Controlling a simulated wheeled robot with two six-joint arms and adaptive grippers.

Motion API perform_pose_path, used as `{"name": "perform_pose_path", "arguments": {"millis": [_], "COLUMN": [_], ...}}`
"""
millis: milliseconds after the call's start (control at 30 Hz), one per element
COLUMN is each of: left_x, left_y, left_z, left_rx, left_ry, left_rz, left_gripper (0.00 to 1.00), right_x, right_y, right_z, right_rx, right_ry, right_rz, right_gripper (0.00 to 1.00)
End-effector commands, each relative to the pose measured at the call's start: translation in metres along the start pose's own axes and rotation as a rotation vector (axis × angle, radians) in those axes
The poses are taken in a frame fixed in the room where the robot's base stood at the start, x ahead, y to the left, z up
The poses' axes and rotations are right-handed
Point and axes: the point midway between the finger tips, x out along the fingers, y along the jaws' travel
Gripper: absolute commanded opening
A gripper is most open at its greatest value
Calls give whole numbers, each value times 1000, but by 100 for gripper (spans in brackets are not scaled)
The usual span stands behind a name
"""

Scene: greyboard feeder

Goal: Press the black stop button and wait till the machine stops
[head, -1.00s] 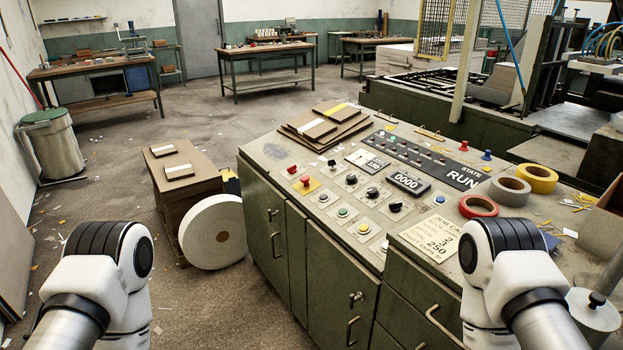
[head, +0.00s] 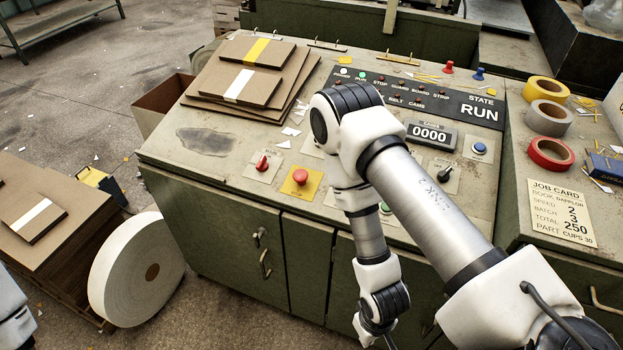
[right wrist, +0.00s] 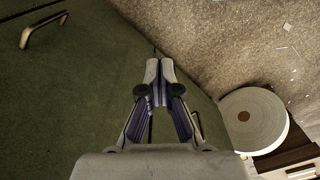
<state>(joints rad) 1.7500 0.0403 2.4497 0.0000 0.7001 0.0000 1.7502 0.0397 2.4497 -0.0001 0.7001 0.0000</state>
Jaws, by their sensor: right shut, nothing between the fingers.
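The control console (head: 215,175) fills the middle of the head view. Its state display (head: 478,113) reads RUN, and a green lamp (head: 361,77) is lit. I cannot make out a black stop button; my right arm covers part of the panel. A red mushroom button on a yellow plate (head: 300,177), a red knob (head: 262,163), a black knob (head: 446,172) and a blue button (head: 480,148) show around it. My right gripper (right wrist: 159,62) is shut and empty, pointing down beside the green cabinet front. My left gripper is out of view.
A counter (head: 430,135) reads 0000. Greyboard sheets (head: 245,75) lie on the console's back left. Tape rolls (head: 550,153) and a job card (head: 560,211) lie at right. A white roll (head: 125,270) stands on the floor, also visible in the right wrist view (right wrist: 262,125).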

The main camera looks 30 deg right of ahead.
Motion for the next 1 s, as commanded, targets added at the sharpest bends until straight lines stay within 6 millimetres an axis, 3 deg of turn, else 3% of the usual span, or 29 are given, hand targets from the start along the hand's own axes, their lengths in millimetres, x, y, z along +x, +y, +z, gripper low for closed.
{"name": "perform_pose_path", "arguments": {"millis": [333, 467, 567, 800, 900, 1000], "left_x": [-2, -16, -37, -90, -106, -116], "left_y": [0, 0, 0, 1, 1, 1], "left_z": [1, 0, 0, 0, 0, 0], "left_rx": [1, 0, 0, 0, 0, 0], "left_ry": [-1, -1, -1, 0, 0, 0], "left_rz": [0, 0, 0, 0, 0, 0], "left_gripper": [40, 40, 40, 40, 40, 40], "right_x": [-2, -21, -53, -166, -213, -247], "right_y": [0, 2, 6, 30, 44, 56], "right_z": [-1, -26, -69, -192, -229, -254], "right_rx": [3, 33, 82, 228, 277, 313], "right_ry": [3, 72, 194, 574, 712, 811], "right_rz": [-1, -23, -62, -184, -228, -260], "right_gripper": [0, 0, 0, 0, 0, 0]}}
